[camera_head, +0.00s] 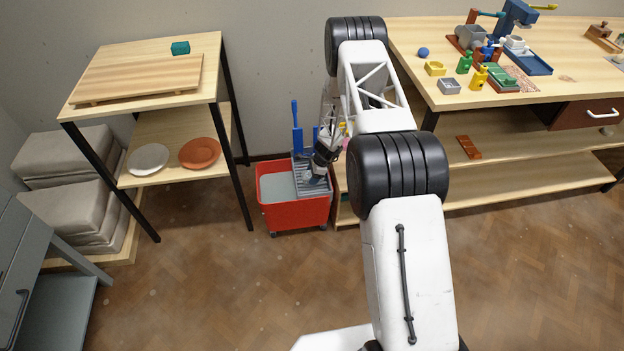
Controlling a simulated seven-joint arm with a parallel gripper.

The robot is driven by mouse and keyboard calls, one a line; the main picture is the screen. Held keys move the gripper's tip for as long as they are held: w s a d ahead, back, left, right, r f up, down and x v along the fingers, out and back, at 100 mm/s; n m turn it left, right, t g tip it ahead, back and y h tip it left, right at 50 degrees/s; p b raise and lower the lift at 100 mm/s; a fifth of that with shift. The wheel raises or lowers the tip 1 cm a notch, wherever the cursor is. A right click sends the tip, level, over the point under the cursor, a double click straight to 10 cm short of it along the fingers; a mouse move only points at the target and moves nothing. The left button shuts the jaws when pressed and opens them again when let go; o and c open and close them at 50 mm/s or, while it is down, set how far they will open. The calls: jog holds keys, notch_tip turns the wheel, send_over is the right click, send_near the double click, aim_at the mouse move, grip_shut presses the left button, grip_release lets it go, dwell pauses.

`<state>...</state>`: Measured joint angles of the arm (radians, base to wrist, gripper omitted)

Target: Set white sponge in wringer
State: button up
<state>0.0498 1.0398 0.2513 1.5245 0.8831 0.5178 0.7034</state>
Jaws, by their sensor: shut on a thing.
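A red bucket (290,216) on casters stands on the floor between the shelf stand and the workbench. The grey slotted wringer (301,162) sits on its right part, with an upright blue handle (295,114) behind. My gripper (315,179) reaches down over the wringer and is shut on a small pale thing, which I take to be the white sponge. The sponge is mostly hidden by the fingers and blends with the grey. I cannot tell whether it touches the wringer.
The wooden workbench (440,99) at the right holds small bottles, a yellow dish and tools. The shelf stand (225,125) at the left holds a wooden board (140,76) and two plates. Folded grey stacks lie at the far left. The floor in front of the bucket is clear.

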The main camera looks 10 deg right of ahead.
jog(key=shift+w, duration=0.55)
jog(key=shift+f, duration=0.15)
jog(key=shift+f, duration=1.65)
jog(key=shift+f, duration=0.1)
jog(key=o, duration=0.9)
jog(key=shift+c, duration=0.2)
jog(key=shift+v, duration=6.1)
